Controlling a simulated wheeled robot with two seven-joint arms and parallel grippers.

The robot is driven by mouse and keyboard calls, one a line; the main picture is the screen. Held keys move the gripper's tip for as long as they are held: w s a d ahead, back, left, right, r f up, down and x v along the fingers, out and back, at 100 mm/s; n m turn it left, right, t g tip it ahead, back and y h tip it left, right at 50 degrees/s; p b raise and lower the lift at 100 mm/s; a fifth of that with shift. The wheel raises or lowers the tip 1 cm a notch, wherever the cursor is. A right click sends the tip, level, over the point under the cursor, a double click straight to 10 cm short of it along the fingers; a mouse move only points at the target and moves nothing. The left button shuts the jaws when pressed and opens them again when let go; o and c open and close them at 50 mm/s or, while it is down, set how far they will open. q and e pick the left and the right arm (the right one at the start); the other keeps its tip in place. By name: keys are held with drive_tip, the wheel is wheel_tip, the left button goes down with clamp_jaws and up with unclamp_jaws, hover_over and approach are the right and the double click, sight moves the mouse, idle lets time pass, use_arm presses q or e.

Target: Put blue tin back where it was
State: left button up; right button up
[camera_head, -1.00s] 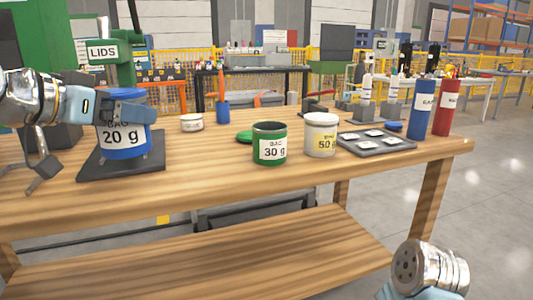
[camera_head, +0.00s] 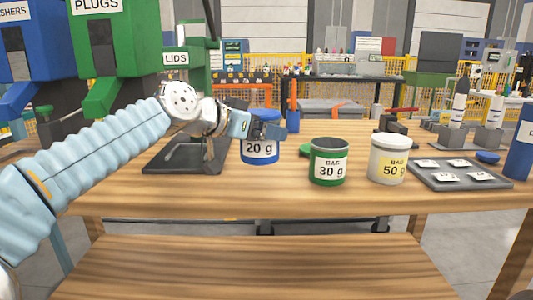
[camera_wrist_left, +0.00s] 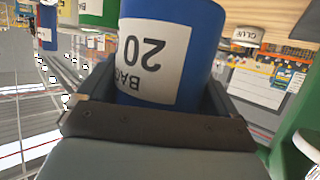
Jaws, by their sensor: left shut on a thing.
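The blue tin (camera_head: 260,151), labelled 20 g, is upright just right of the black stand (camera_head: 160,167) and left of the green 30 g tin (camera_head: 328,161). My left gripper (camera_head: 270,131) is shut on its upper part. The wrist view shows the blue tin (camera_wrist_left: 155,50) between the fingers, its label upside down in that picture. I cannot tell whether its base touches the table. The stand has no tin on it, and my left arm crosses in front of it. My right gripper is out of view.
A white 50 g tin (camera_head: 388,160) stands right of the green tin. A dark tray (camera_head: 455,180) with labelled pads is farther right. Green and blue bins (camera_head: 98,60) stand at the left back. The table's front strip is clear.

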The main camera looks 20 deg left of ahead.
sight(243, 148)
use_arm(q)
drive_tip(key=shift+w+d+f, duration=0.25)
drive_tip(key=shift+w+f, duration=0.65)
drive_tip(key=shift+f, duration=0.25)
drive_tip(key=shift+w+d+f+b, duration=0.15)
drive_tip(key=shift+f+b, duration=0.15)
drive_tip(key=shift+f, duration=0.65)
drive_tip(key=shift+w+a+f+b, duration=0.15)
drive_tip(key=shift+f+b, duration=0.15)
drive_tip(key=shift+f, duration=0.6)
drive_tip(key=shift+d, duration=0.1)
drive_tip(key=shift+f+b, duration=0.25)
drive_tip(key=shift+b, duration=0.05)
drive_tip(key=o, duration=0.8)
drive_tip(key=shift+r, duration=0.1)
drive_tip(key=shift+r+p, duration=0.2)
drive_tip(key=shift+p, duration=0.15)
drive_tip(key=shift+s+a, duration=0.2)
drive_tip(key=shift+s, duration=0.1)
drive_tip(key=b+v, duration=0.1)
drive_tip(key=v, duration=1)
drive_tip(key=shift+s+r+b, duration=0.1)
drive_tip(key=shift+s+b, duration=0.1)
drive_tip(key=shift+b, duration=0.1)
